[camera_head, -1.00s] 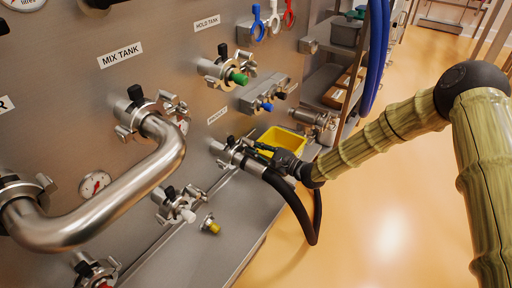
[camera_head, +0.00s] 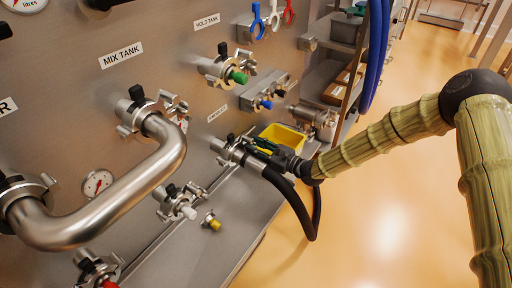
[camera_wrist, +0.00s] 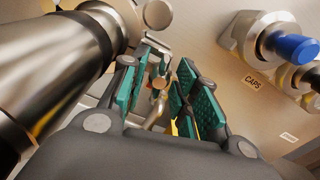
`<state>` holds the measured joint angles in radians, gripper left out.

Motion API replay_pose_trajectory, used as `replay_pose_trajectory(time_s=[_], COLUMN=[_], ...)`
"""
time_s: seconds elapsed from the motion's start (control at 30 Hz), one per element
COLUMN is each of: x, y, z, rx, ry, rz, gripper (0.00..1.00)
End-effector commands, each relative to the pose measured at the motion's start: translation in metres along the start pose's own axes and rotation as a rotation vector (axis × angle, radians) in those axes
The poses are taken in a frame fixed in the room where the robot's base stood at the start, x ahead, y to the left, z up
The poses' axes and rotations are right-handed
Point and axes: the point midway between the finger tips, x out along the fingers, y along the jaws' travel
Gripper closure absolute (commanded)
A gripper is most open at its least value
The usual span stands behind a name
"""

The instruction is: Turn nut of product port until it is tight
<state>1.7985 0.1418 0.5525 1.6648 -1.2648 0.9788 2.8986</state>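The product port (camera_head: 222,147), under its small label, sticks out of the steel panel with a clamp around it and a metal hose fitting on it. In the wrist view this fitting is the large metal cylinder (camera_wrist: 60,65) at left. The clamp's nut (camera_wrist: 158,84) shows small, between the teal-padded fingers. My gripper (camera_head: 262,146) is beside the port, on its right side in the head view. In the wrist view my gripper (camera_wrist: 163,75) is open, with a gap between its pads. I cannot tell whether a pad touches the nut.
A black hose (camera_head: 315,215) hangs from the fitting. A yellow bin (camera_head: 285,136) stands just behind my gripper. Capped ports (camera_wrist: 275,40) by the CAPS label are at right in the wrist view. A large bent pipe (camera_head: 130,195) fills the left. The floor at right is open.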

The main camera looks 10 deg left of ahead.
Motion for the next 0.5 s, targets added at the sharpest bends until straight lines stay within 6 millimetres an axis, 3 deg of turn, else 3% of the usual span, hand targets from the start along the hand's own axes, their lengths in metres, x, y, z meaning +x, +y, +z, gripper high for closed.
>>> replay_pose_trajectory(time_s=[0.17, 0.5], x=[-0.003, -0.046], y=[0.0, -0.001], z=[0.001, 0.002], rx=[0.0, 0.0], ry=[0.0, 0.0], rz=[0.0, -0.001], gripper=[0.7, 0.7])
